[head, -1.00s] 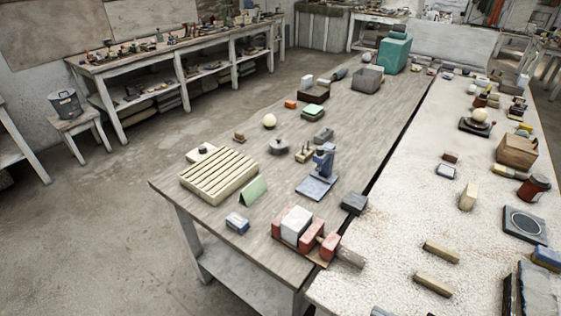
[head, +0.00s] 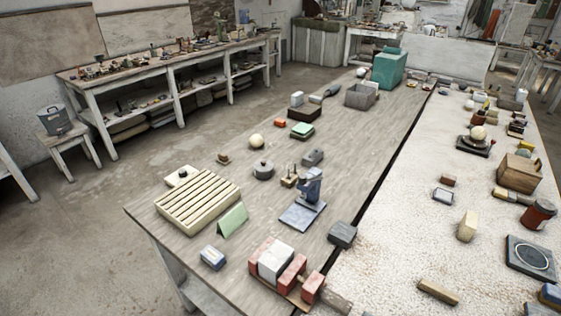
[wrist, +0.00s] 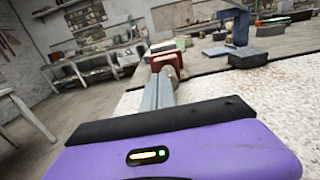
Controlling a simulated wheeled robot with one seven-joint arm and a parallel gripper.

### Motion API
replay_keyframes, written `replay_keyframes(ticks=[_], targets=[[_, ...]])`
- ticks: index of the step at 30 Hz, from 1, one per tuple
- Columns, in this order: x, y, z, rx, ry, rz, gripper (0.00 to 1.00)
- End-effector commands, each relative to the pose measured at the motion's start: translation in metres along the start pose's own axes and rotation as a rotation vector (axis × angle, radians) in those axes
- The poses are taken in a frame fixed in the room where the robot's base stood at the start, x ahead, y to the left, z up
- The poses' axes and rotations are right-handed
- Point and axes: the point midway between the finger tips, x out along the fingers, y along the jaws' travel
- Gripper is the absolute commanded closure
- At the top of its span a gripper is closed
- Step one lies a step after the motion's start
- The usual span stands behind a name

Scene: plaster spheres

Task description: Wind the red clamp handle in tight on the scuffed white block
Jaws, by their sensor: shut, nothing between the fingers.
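The clamp, with red jaws on a brown base (head: 293,298), sits near the front corner of the grey wooden table in the head view. The white block (head: 275,259) lies between its two red jaws; any gap is too small to judge. A further red piece (head: 313,288), seemingly the handle, stands to the right, with a grey-brown rod end beyond it. In the wrist view my gripper (wrist: 163,78) is shut and empty, its grey fingers pointing at the red clamp parts (wrist: 166,60). Whether the fingertips touch them is unclear. My gripper is not visible in the head view.
A dark grey block (head: 342,234) and a blue stand (head: 303,212) are behind the clamp. A blue-white block (head: 213,257) and slatted rack (head: 197,200) are to its left. The speckled white table (head: 390,255) adjoins at right, mostly clear near the clamp.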

Motion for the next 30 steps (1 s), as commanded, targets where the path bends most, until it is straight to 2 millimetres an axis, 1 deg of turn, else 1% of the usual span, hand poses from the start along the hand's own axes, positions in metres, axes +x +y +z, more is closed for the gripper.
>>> replay_keyframes(ticks=[1, 3, 10, 16, 30], targets=[[0.007, 0.001, -0.002, 0.0, -0.001, 0.004, 1.0], [0.015, 0.001, 0.001, 0.001, -0.001, 0.004, 1.0], [0.033, 0.0, 0.001, 0.001, -0.001, 0.002, 1.0], [0.037, 0.0, 0.0, 0.001, -0.001, 0.001, 1.0], [0.036, 0.0, -0.002, 0.001, 0.0, 0.001, 1.0]])
